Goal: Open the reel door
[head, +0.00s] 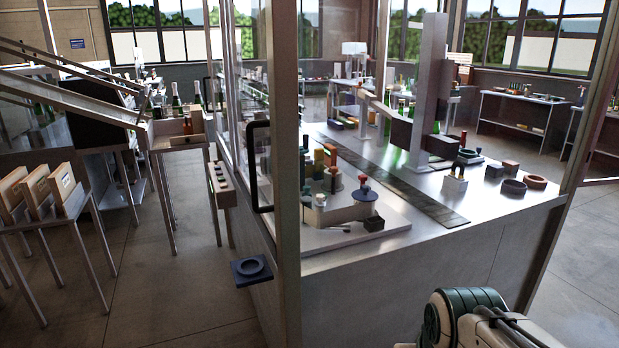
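A tall clear panel in a metal frame stands at the left side of the machine, with a long black upright handle (259,166) on it. It may be the reel door, but I cannot tell for sure. I cannot tell whether the panel is shut or ajar, and no reel can be made out. Part of my arm, green and white, shows at the bottom right, in front of the machine and well apart from the handle. My gripper is not in view.
The metal machine table (515,205) bears small parts, a dark conveyor strip (420,196) and bottles. Thick corner posts (285,130) frame it. A small blue ledge (251,270) juts out low at the left. Wooden boxes (38,188) stand on a rack at far left. Floor (170,290) is clear between.

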